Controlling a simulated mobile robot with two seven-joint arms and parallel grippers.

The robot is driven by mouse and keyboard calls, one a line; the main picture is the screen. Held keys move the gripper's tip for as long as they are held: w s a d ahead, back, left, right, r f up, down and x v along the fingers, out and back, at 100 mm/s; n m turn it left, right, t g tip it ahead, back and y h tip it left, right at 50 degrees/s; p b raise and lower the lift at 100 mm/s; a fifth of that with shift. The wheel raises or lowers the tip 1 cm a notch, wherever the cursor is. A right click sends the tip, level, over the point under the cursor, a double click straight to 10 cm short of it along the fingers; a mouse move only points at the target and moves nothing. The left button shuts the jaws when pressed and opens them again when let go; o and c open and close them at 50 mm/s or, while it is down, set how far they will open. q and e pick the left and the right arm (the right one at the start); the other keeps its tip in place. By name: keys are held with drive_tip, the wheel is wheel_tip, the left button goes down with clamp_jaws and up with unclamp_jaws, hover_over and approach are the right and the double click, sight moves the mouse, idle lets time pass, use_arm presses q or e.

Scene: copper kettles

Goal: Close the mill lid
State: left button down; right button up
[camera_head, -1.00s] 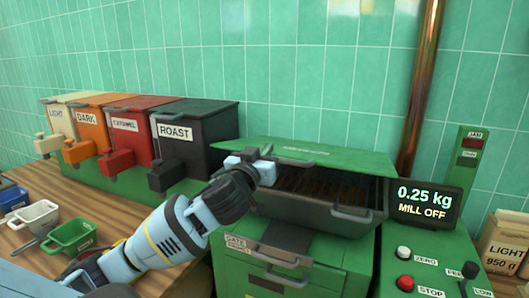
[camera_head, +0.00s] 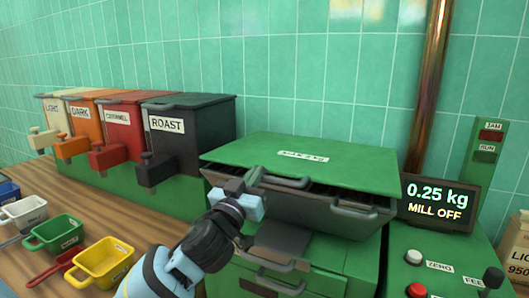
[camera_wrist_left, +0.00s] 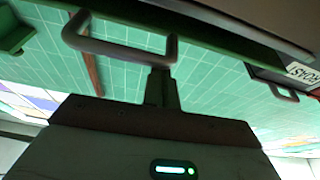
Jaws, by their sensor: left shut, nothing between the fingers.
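The green mill lid (camera_head: 335,165) lies low over the dark grey mill hopper (camera_head: 315,216), with a narrow dark gap along its front and right edges. Its grey bar handle (camera_head: 284,182) is at the front edge. My left gripper (camera_head: 254,178) is shut and empty at the left end of that handle, near the lid's front edge. In the left wrist view, the shut fingertips (camera_wrist_left: 162,75) are close to one leg of a handle (camera_wrist_left: 120,50); I cannot tell whether they touch. My right gripper is not in view.
Bins, including the dark ROAST bin (camera_head: 190,135), stand left of the mill. The display (camera_head: 437,205) reads 0.25 kg, MILL OFF, above a green control panel (camera_head: 450,255). Green (camera_head: 58,232) and yellow (camera_head: 103,263) scoops lie on the wooden counter at left.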

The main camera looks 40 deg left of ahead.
use_arm(q)
drive_tip(key=shift+t, duration=0.5)
drive_tip(key=f+b, duration=0.4)
drive_tip(key=shift+s+f, duration=0.1)
drive_tip(key=shift+s, duration=0.2)
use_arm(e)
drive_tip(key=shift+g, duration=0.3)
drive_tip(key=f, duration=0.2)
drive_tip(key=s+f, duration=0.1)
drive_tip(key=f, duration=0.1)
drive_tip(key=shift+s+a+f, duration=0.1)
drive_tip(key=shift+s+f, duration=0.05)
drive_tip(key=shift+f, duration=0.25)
use_arm(q)
drive_tip(key=shift+f, duration=0.1)
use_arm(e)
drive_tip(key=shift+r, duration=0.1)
use_arm(q)
wheel_tip(320, 180, up, 6)
drive_tip(key=p, duration=0.4)
drive_tip(key=b+v, duration=0.2)
drive_tip(key=v, duration=0.9)
drive_tip(key=shift+f+b, duration=0.2)
drive_tip(key=shift+b, duration=0.15)
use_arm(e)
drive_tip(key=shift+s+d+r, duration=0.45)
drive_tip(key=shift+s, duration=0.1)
use_arm(q)
drive_tip(key=shift+w+a, duration=0.1)
drive_tip(key=shift+w, duration=0.05)
